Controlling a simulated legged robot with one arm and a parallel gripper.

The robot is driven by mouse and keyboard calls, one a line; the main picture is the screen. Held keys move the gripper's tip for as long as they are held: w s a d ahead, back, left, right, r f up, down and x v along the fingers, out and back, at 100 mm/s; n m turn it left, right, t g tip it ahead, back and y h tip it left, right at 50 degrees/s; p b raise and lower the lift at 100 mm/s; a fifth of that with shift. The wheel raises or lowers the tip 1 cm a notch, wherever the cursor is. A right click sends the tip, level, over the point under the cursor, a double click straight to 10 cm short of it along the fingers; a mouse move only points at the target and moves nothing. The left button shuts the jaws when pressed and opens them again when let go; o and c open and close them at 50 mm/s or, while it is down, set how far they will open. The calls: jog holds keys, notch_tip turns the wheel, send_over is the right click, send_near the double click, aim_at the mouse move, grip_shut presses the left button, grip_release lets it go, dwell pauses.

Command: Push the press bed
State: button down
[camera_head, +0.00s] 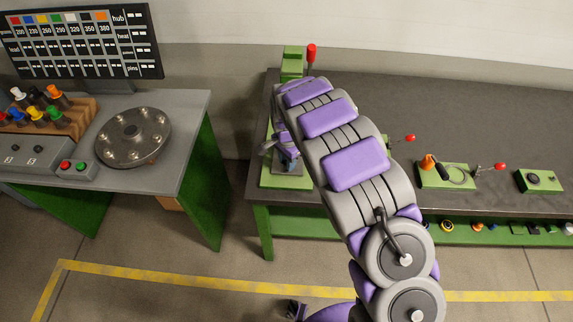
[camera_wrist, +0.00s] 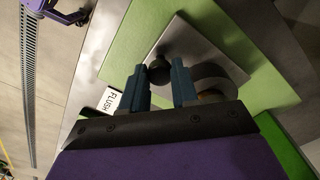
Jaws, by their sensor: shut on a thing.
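The press (camera_head: 292,62) stands at the left end of the dark bench, a green frame with a red-knobbed lever (camera_head: 311,52). Its green base (camera_head: 270,181) shows below my gripper; my arm hides much of the rest. In the wrist view the press bed (camera_wrist: 190,38) is a grey metal plate on the green base. A black round knob (camera_wrist: 159,71) sits on the plate. My gripper (camera_wrist: 161,77) has its two blue fingers on either side of this knob, shut on it. A round metal part (camera_wrist: 213,82) is partly hidden behind the right finger.
A white label reading "FLUSH" (camera_wrist: 112,99) lies beside the left finger. Other green fixtures (camera_head: 447,175) with red-knobbed levers stand along the bench to the right. A grey table (camera_head: 185,115) with a round plate (camera_head: 133,137) stands left, across a floor gap.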

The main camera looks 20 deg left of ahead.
jog(key=w, duration=0.3)
jog(key=w+a, duration=0.1)
jog(key=w, duration=0.2)
jog(key=w+a, duration=0.1)
jog(key=w, duration=0.2)
jog(key=shift+w+a+p, duration=0.1)
jog(key=shift+a+p, duration=0.05)
jog(key=shift+p, duration=0.25)
jog(key=shift+w+a, duration=0.1)
jog(key=shift+w, duration=0.4)
jog(key=shift+w+r, duration=0.2)
jog(key=c, duration=1.3)
grip_release()
jog(key=shift+o, duration=1.3)
jog(key=shift+w+f, duration=0.15)
jog(key=shift+o, duration=0.9)
jog(key=shift+a, duration=0.1)
jog(key=shift+s, duration=0.2)
